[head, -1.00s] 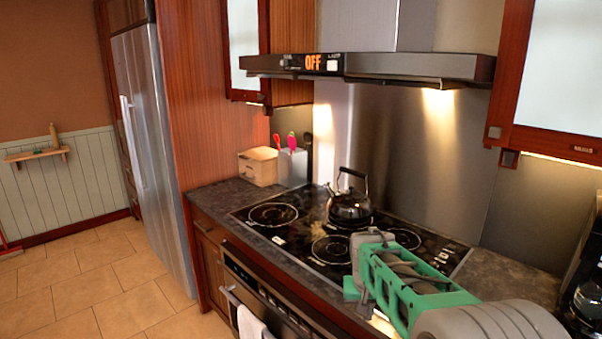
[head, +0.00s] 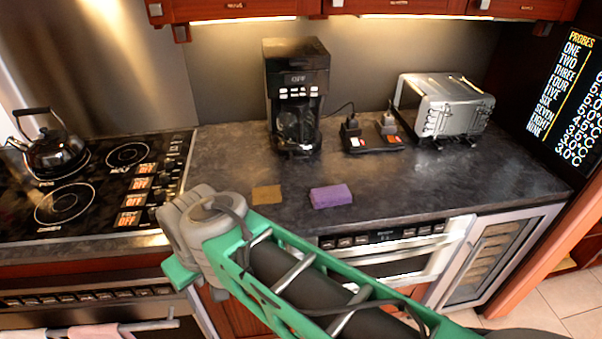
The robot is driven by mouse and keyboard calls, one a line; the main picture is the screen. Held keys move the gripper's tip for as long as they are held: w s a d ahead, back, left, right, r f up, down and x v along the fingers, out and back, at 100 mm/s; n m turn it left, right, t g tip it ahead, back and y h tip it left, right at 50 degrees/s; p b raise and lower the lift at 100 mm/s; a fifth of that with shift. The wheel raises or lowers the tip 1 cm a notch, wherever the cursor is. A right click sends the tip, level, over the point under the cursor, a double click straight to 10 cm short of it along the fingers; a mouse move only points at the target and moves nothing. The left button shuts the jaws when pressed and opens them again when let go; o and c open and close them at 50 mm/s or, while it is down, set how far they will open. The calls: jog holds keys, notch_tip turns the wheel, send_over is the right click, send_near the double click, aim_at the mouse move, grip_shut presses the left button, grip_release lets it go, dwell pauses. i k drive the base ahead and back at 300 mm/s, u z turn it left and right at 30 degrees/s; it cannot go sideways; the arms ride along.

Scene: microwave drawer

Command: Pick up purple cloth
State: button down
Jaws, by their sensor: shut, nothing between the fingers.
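The purple cloth (head: 331,196), a small folded block, lies on the dark countertop (head: 430,185) near its front edge, right of the picture's middle. A flat tan-brown piece (head: 266,195) lies just left of it, apart from it. My green and grey arm crosses the lower middle in front of the counter, its grey joint left of and below the cloth. My gripper does not show, so its place relative to the cloth is hidden. Nothing covers the cloth.
A coffee maker (head: 296,95) stands behind the cloth, with a small black device (head: 370,137) and a toaster (head: 443,107) to its right. The stove with a kettle (head: 53,150) is at left. Counter right of the cloth is clear.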

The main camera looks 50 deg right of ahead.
aim_at(339, 194)
jog(key=u, duration=2.35)
jog(key=k, duration=0.85)
jog(key=z, duration=1.6)
jog(key=i, duration=0.15)
jog(key=u, duration=0.1)
